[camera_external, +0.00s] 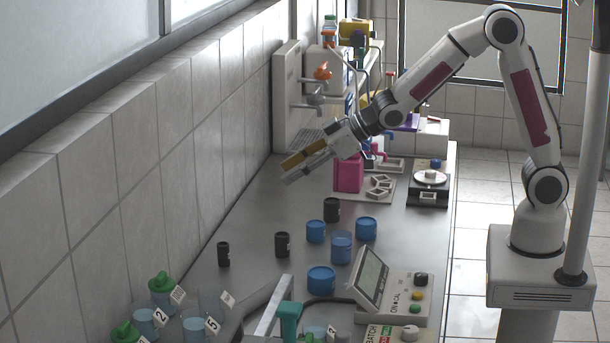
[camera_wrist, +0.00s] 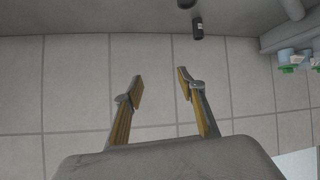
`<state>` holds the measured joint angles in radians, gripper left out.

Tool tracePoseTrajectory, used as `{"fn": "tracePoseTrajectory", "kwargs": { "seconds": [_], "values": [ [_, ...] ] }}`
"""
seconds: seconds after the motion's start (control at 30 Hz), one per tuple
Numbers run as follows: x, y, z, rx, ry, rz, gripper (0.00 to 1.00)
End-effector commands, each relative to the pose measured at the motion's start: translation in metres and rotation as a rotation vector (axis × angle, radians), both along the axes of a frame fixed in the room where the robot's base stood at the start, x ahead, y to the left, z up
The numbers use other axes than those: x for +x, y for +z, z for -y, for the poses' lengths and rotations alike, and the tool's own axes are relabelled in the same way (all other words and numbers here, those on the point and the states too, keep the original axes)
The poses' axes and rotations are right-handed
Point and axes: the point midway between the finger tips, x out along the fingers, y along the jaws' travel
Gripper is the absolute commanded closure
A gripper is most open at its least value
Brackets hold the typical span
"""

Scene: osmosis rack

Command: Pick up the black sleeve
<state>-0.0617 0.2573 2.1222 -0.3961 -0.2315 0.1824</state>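Three small black cylinders that look like sleeves stand upright on the grey bench in the external view: one at the left (camera_external: 223,254), one in the middle (camera_external: 282,245) and one by the blue containers (camera_external: 331,210). In the wrist view one black cylinder (camera_wrist: 197,28) shows near the top edge, with part of another (camera_wrist: 187,3) cut off beside it. Which one the task means I cannot tell. My gripper (camera_external: 289,171) is in the air above the bench, near the tiled wall, tilted downward to the left. In the wrist view its fingers (camera_wrist: 160,84) are apart with nothing between them.
Blue containers (camera_external: 341,248) stand right of the sleeves. Numbered beakers, some with green lids (camera_external: 162,281), and a meter with a screen (camera_external: 372,276) are in front. A pink box (camera_external: 348,176) and a balance (camera_external: 430,181) stand behind. The tiled wall bounds the left.

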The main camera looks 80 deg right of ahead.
Motion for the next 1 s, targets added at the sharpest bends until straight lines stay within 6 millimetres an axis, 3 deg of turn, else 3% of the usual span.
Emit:
{"fn": "tracePoseTrajectory", "kwargs": {
  "seconds": [0.2, 0.5, 0.8, 1.0],
  "values": [
    [0.029, -0.03, -0.025, 0.03, 0.069, 0.039, 0.6],
    [0.058, -0.072, -0.06, 0.089, 0.164, 0.09, 0.6],
    [0.071, -0.11, -0.091, 0.154, 0.247, 0.128, 0.6],
    [0.074, -0.123, -0.102, 0.182, 0.276, 0.141, 0.6]
  ]
}}
